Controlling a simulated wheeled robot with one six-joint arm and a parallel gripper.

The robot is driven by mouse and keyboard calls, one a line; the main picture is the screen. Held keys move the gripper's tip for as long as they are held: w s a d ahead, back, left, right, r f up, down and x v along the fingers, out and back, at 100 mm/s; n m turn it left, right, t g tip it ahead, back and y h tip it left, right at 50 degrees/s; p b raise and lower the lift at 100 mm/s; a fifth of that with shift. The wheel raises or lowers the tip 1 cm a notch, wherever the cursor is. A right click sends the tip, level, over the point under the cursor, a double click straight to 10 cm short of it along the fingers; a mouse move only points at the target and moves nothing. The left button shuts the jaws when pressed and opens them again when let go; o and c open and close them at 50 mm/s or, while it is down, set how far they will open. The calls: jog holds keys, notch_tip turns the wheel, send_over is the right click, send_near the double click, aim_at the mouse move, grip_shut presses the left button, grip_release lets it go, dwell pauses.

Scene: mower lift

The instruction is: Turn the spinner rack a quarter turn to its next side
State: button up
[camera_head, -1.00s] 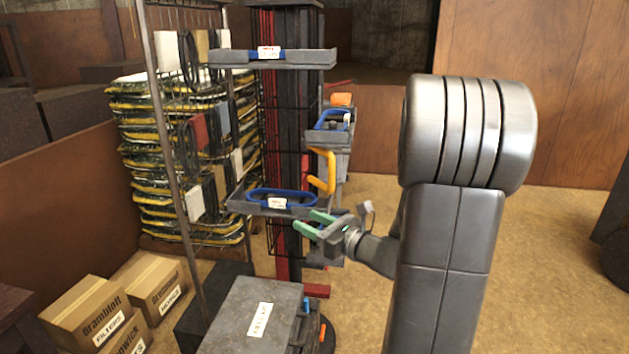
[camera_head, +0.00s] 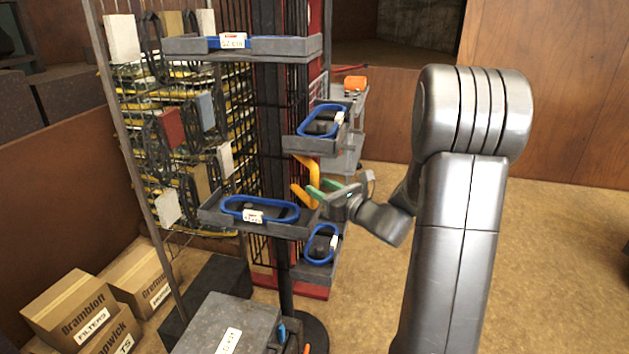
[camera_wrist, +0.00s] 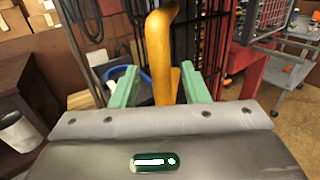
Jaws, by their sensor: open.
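The spinner rack has grey trays with blue loops; its front lower tray (camera_head: 222,221) and top tray (camera_head: 190,48) face me. A yellow handle (camera_head: 306,170) sticks out at the rack's right side, and it rises upright in the wrist view (camera_wrist: 160,50). My gripper (camera_head: 318,190) is open at the handle's lower part. In the wrist view, its green fingers (camera_wrist: 158,85) stand on either side of the handle, with the handle between them. Gaps show beside it; I cannot tell how deep it sits between the fingers.
A wire panel (camera_head: 150,100) with hanging goods stands left of the rack. A grey case (camera_head: 205,330) lies at the front, with cardboard boxes (camera_head: 70,310) at left. A grey trolley (camera_wrist: 285,75) stands at right in the wrist view. Floor at right is clear.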

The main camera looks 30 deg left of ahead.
aim_at(315, 183)
jog(key=shift+x, duration=1.6)
grip_shut()
jog(key=shift+d, duration=0.1)
jog(key=shift+w, duration=0.1)
